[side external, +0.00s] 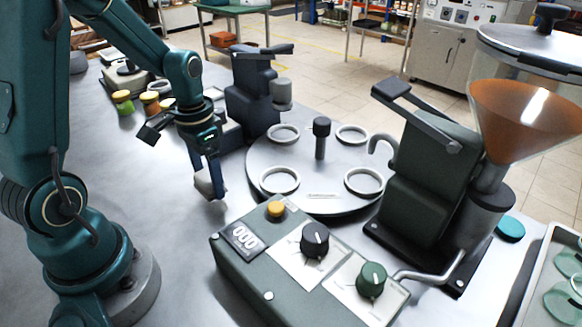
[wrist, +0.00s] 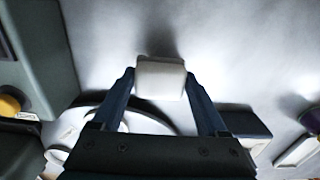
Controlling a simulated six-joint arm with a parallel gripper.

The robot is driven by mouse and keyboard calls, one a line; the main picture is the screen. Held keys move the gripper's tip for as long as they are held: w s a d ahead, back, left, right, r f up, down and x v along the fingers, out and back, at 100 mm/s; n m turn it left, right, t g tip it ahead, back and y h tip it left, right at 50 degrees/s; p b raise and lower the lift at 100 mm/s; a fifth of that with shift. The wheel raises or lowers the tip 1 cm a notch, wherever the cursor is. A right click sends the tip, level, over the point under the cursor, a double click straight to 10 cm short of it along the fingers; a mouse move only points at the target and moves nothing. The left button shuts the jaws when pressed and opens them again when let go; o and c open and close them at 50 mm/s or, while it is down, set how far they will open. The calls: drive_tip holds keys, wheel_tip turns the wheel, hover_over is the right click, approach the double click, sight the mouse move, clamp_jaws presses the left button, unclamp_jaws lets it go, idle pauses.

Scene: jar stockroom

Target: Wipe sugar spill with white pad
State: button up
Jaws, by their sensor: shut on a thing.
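The white pad (wrist: 160,78) is held between the two dark blue fingers of my gripper (wrist: 161,85) in the wrist view. In the side view my gripper (side external: 212,180) points down with the pad (side external: 204,185) at its tips, just left of the round turntable. The pad is close above or on the grey table; I cannot tell whether it touches. I cannot make out the sugar spill in either view.
The turntable (side external: 300,159) carries several white rings and a central post. A control box (side external: 309,262) with knobs stands in front. A hopper machine (side external: 430,175) is at right, another dark machine (side external: 250,92) behind. Small jars (side external: 122,101) stand at back left. Table left of the box is clear.

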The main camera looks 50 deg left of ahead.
sight(225, 209)
wheel_tip(225, 209, down, 2)
drive_tip(key=shift+s+f, duration=0.1)
drive_tip(key=shift+d+f, duration=0.25)
drive_tip(key=shift+d, duration=0.05)
drive_tip(key=shift+c, duration=0.6)
drive_tip(key=shift+d+f, duration=0.1)
drive_tip(key=shift+d, duration=1.65)
drive_tip(key=a, duration=0.4)
drive_tip(key=shift+a, duration=0.1)
drive_tip(key=r, duration=0.3)
drive_tip(key=shift+w, duration=0.2)
drive_tip(key=shift+s+r, duration=0.1)
drive_tip(key=shift+r, duration=2.6)
